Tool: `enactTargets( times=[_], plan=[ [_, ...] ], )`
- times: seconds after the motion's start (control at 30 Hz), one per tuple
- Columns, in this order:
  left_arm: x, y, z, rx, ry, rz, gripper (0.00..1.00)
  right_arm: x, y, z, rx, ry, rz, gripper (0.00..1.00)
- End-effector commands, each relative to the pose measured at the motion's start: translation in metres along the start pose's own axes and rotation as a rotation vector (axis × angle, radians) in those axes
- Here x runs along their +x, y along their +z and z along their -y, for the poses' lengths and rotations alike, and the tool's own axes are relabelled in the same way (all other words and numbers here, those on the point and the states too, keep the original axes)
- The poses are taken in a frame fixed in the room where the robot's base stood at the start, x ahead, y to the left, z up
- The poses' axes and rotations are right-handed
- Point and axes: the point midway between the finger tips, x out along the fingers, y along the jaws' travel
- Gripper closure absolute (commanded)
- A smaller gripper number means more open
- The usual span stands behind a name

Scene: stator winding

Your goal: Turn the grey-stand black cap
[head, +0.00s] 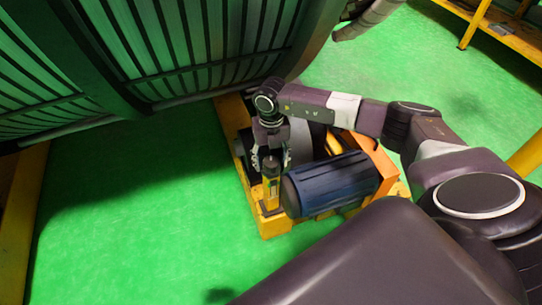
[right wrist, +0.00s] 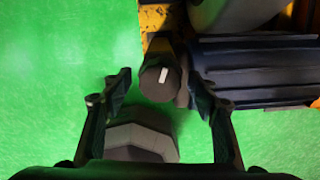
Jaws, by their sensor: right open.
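A dark round cap (right wrist: 163,78) with a white mark on top shows in the right wrist view, between my right fingertips in the picture. My right gripper (right wrist: 160,82) is open, one finger on each side of it with gaps showing. In the head view my right gripper (head: 271,163) points down over a short yellow cylinder (head: 271,188), whose top lies between the fingers. A grey faceted piece (right wrist: 140,138) shows between the fingers lower in the wrist view; I cannot tell what it belongs to. I cannot make out a grey stand under the cap. My left gripper is not in view.
A dark blue ribbed motor (head: 330,183) lies right of the gripper on a yellow base (head: 272,228). A large slatted stator (head: 170,50) fills the upper left. Green floor is clear to the left.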

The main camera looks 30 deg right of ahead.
Motion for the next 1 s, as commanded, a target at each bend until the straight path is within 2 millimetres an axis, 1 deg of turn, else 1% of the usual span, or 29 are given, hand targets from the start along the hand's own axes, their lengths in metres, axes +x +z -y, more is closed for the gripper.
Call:
enactTargets(
  times=[0.17,0.3,0.5,0.6,0.7,1.0],
  plan=[
    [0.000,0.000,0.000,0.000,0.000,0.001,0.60,-0.029,0.002,0.000,0.000,0.001,0.006,0.46],
    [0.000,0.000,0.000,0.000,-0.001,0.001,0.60,-0.060,0.002,0.000,0.000,0.002,0.007,0.46],
    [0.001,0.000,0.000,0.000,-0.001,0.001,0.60,-0.097,0.002,0.000,0.000,0.002,0.005,0.46],
    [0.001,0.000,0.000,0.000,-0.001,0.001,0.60,-0.109,0.001,0.000,0.000,0.001,0.003,0.46],
    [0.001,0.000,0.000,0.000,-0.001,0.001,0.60,-0.115,0.001,0.000,0.000,0.001,0.003,0.46],
    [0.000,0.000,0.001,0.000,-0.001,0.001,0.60,-0.117,0.001,0.000,0.001,0.000,0.002,0.46]
  ],
)
